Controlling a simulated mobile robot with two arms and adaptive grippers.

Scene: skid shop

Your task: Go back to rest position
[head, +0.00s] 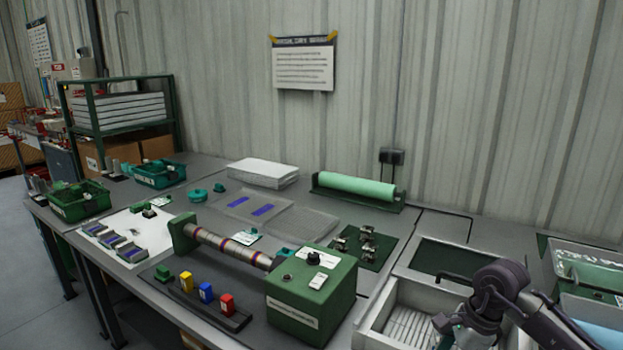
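My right arm comes in from the lower right, over the grey tray (378,325) at the front right of the bench. My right gripper (450,330) is at the bottom edge of the view, partly cut off and small. I cannot tell if its fingers are open or shut, or if it holds anything. My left arm and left gripper are not in view.
A green machine (312,295) with a metal roller (230,247) stands on the bench near the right arm. Coloured blocks (206,292) sit in front. Green bins (78,200), a paper stack (262,172) and a green roll (355,187) stand farther back. A corrugated wall closes the back.

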